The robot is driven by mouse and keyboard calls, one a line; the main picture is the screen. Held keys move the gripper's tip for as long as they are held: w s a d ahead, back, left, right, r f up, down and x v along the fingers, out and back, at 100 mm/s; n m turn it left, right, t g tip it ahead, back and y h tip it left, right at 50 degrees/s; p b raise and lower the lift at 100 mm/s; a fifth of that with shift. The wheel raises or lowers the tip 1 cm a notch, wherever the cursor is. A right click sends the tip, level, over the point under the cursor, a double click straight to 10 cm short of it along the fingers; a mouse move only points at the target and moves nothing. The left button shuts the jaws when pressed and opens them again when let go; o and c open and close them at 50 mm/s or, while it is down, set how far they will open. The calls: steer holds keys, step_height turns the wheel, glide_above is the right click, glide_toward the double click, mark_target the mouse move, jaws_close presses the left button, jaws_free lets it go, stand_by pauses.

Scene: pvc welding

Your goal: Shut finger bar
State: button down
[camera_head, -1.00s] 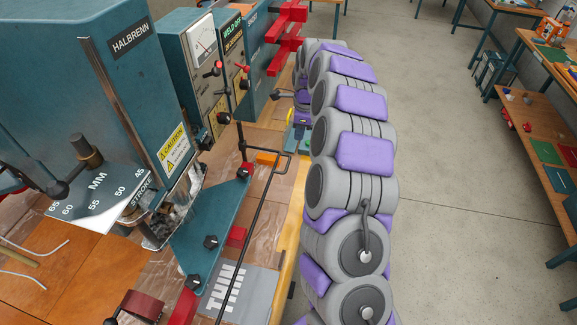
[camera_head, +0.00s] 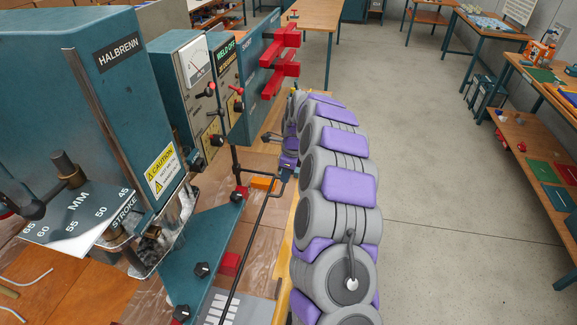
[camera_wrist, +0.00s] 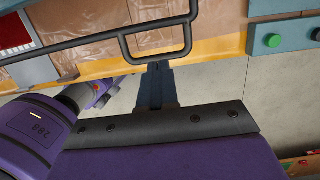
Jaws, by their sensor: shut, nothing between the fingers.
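The finger bar is a thin black bent rod (camera_head: 253,237) along the front of the teal welding press (camera_head: 112,105). Its near end is cut off by the bottom edge of the head view. In the wrist view the dark rod (camera_wrist: 85,42) runs across the top and ends in a rounded loop. My gripper (camera_wrist: 157,66) is shut and empty, its narrow dark fingers pointing up the picture, with the tips close by the loop's lower edge. I cannot tell if they touch it. In the head view the gripper is small at the far end of my arm, and its fingers are unclear.
An orange block (camera_head: 263,184) lies on the bench behind the rod. Red brackets (camera_head: 282,62) stick out from the machine further back. The grey floor (camera_head: 440,180) to the right is open, up to a wooden side bench (camera_head: 535,160).

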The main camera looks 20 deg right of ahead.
steer(key=f, duration=0.2)
steer(key=shift+w+a+f+b, duration=0.15)
steer(key=shift+a+f+b, duration=0.05)
steer(key=shift+f+b, duration=0.1)
